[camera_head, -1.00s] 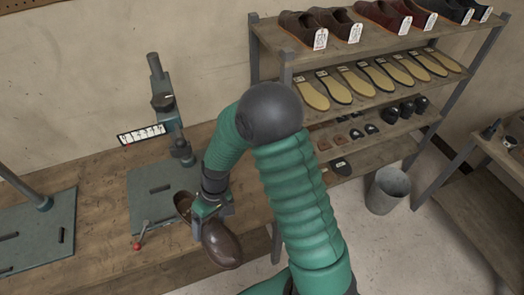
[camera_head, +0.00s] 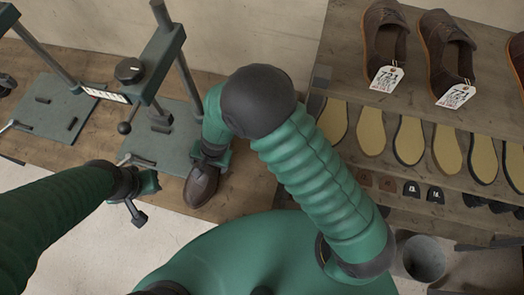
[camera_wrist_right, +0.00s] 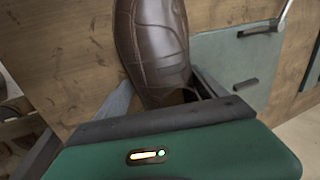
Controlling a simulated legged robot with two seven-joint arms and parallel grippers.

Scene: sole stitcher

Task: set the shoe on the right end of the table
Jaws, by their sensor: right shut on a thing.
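The shoe (camera_head: 202,187) is dark brown leather. In the head view it is at the table's front edge, just right of a green base plate, toe towards me. My right gripper (camera_head: 212,160) is shut on it and covers its rear part. In the right wrist view the shoe (camera_wrist_right: 150,45) lies between the two fingers of my right gripper (camera_wrist_right: 165,92), over wood. I cannot tell whether its sole touches the table. The wooden table (camera_head: 245,182) has bare wood right of the shoe. My left gripper (camera_head: 142,196) is at the front of the table, apart from the shoe; its jaw opening is unclear.
A green machine (camera_head: 160,62) with posts and a black knob stands left of the shoe on its base plate (camera_head: 160,150). Another plate (camera_head: 50,110) is further left. A rack (camera_head: 345,70) with shoes and soles stands right, with a grey bucket (camera_head: 424,258) below.

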